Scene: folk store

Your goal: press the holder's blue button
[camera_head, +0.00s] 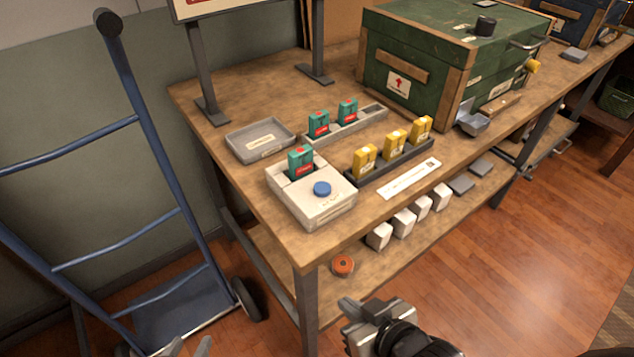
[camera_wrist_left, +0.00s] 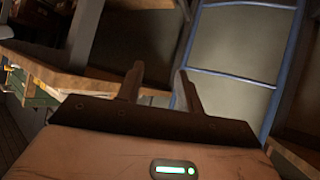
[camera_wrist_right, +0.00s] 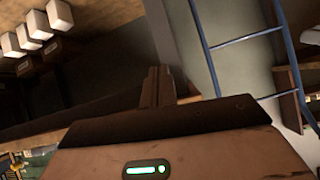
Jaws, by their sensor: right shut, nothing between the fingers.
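The holder (camera_head: 318,208) is a pale grey box near the front left corner of the workbench. Its round blue button (camera_head: 322,188) stands up from the top, uncovered. A green pack (camera_head: 301,162) stands in the holder's slot behind the button. My right gripper (camera_head: 347,306) is shut and empty, in front of the bench's front edge and below the holder in the picture. Its closed fingers also show in the right wrist view (camera_wrist_right: 157,86). My left gripper (camera_head: 188,347) is at the bottom edge of the head view, left of the bench. The left wrist view (camera_wrist_left: 160,85) shows its fingers apart and empty.
A blue hand truck (camera_head: 165,200) stands left of the workbench (camera_head: 240,185). Behind the holder are a grey tray (camera_head: 260,140) and a rack of green packs (camera_head: 345,130). Yellow packs (camera_head: 395,145) stand to its right. A green crate (camera_head: 440,60) is farther back.

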